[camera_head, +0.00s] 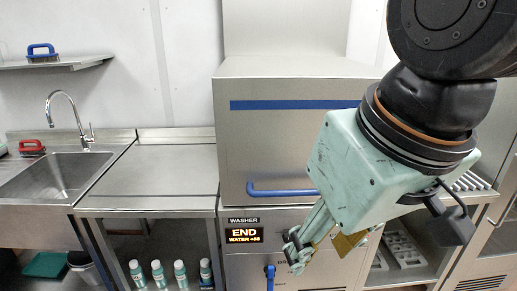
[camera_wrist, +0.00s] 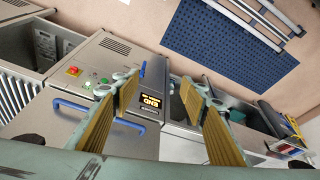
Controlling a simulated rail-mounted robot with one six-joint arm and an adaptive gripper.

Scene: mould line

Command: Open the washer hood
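The washer hood (camera_head: 285,140) is a steel box with a blue stripe. It sits down, closed, on the washer. Its blue bar handle (camera_head: 283,192) runs along its lower front edge. In the wrist view the handle (camera_wrist: 70,106) shows at left, partly hidden by a finger. My gripper (camera_head: 318,252) is below and right of the handle, in front of the washer's lower panel, and touches no handle that I can see. In the wrist view my gripper (camera_wrist: 159,90) is open and empty, with yellow pads apart and the END display (camera_wrist: 150,100) between them.
A blue lever (camera_head: 270,276) is on the washer front under the display (camera_head: 244,235). Several bottles (camera_head: 158,273) stand under the left counter (camera_head: 150,175), beyond which is a sink (camera_head: 65,178). A shelf with trays (camera_head: 402,250) is at right. A blue mat (camera_wrist: 230,45) lies on the floor.

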